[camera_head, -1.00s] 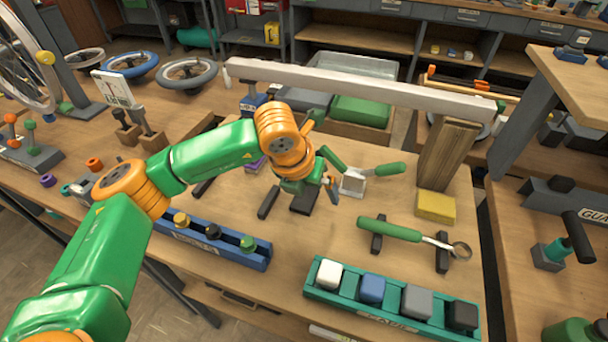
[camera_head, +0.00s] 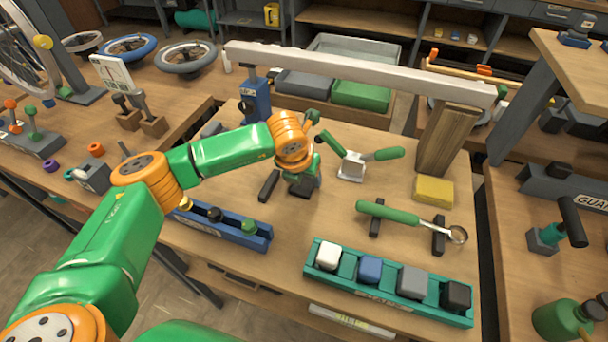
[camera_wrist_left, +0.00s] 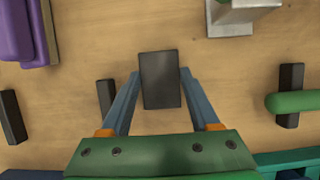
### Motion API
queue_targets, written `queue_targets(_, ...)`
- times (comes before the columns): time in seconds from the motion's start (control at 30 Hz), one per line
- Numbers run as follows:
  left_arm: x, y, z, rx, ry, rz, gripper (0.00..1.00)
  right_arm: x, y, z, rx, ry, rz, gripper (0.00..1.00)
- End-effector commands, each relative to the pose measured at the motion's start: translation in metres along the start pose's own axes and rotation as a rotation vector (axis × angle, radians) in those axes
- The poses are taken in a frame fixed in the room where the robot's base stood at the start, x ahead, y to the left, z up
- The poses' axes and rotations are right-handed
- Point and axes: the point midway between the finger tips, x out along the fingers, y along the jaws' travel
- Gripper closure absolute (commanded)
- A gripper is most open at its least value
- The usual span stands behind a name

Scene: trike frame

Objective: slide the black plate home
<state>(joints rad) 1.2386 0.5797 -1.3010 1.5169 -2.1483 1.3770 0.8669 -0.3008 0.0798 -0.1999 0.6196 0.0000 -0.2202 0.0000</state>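The black plate (camera_wrist_left: 160,82) is a dark rectangle over the wooden bench in the left wrist view. In the head view, the plate (camera_head: 301,192) shows partly under my left gripper (camera_head: 303,182). In the left wrist view the two blue-grey fingers of my left gripper (camera_wrist_left: 161,73) stand one on each side of the plate. A narrow gap seems to show between each fingertip and the plate, so the gripper looks open. I cannot tell the plate's exact height above the bench. My right gripper is not in view.
A dark bar (camera_head: 268,186) lies left of the plate. A clamp with a green handle (camera_head: 388,153) stands to its right. A green-handled tool (camera_head: 388,211) rests on two black supports. A blue rack (camera_head: 215,229) and a teal tray of blocks (camera_head: 390,299) lie nearer. A long beam (camera_head: 360,74) spans behind.

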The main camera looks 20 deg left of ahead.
Motion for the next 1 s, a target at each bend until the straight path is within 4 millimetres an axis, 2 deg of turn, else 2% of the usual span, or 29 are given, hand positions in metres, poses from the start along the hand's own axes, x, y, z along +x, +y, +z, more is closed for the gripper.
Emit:
queue_targets(0.03, 0.0, 0.0, 0.0, 0.0, 0.0, 0.0, 0.59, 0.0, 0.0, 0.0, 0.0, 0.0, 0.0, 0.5)
queue_targets(0.1, 0.0, 0.0, 0.0, 0.0, 0.0, 0.0, 0.78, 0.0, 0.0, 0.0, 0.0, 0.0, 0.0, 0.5)
queue_targets(0.2, 0.0, 0.0, 0.0, 0.0, 0.0, 0.0, 1.0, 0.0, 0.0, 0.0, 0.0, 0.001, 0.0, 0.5)
queue_targets(0.43, 0.002, 0.0, 0.002, -0.001, -0.001, 0.0, 1.0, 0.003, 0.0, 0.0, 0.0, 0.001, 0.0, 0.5)
queue_targets(1.0, 0.011, 0.0, 0.025, 0.0, -0.002, 0.0, 1.0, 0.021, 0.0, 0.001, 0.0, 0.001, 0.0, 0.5)
